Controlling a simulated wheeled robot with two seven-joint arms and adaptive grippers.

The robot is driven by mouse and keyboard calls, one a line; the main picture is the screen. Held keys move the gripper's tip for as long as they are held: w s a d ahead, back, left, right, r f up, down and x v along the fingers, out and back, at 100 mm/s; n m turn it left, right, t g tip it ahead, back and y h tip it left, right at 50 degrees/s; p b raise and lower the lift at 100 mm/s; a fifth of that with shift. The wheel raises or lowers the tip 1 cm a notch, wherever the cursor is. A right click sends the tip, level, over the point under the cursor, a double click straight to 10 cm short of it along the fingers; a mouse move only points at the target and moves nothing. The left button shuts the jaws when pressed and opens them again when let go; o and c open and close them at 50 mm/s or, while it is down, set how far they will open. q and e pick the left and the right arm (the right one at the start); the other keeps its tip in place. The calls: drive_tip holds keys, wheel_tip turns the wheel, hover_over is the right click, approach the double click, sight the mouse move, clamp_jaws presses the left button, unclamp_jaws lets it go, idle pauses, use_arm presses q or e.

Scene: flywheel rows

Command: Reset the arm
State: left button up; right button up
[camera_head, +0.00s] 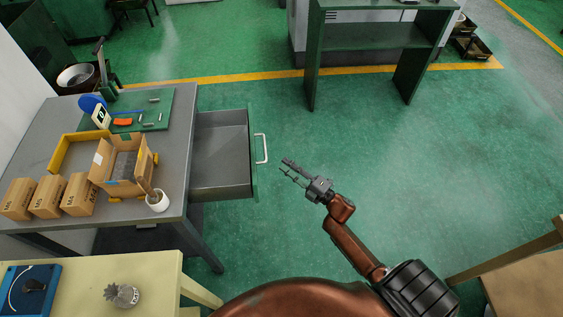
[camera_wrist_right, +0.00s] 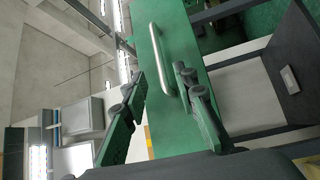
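My right gripper (camera_head: 285,166) is open and empty over the green floor, just right of the open drawer. In the right wrist view its two fingers (camera_wrist_right: 158,82) stand apart with nothing between them. The drawer (camera_head: 222,160) is pulled out of the grey workbench (camera_head: 178,150), and its inside looks empty. Its silver handle (camera_head: 264,148) is near the fingertips but apart from them. The handle also shows beyond the fingers in the right wrist view (camera_wrist_right: 161,58), on the green drawer front (camera_wrist_right: 185,38). My left gripper and arm are out of view.
The bench carries an open cardboard box (camera_head: 118,172), several small closed boxes, a white pot (camera_head: 157,200) and a green mat (camera_head: 152,97) with tools. A cream table (camera_head: 70,275) stands at the lower left, a green shelf (camera_head: 375,38) at the back.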

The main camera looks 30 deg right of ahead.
idle(0.5)
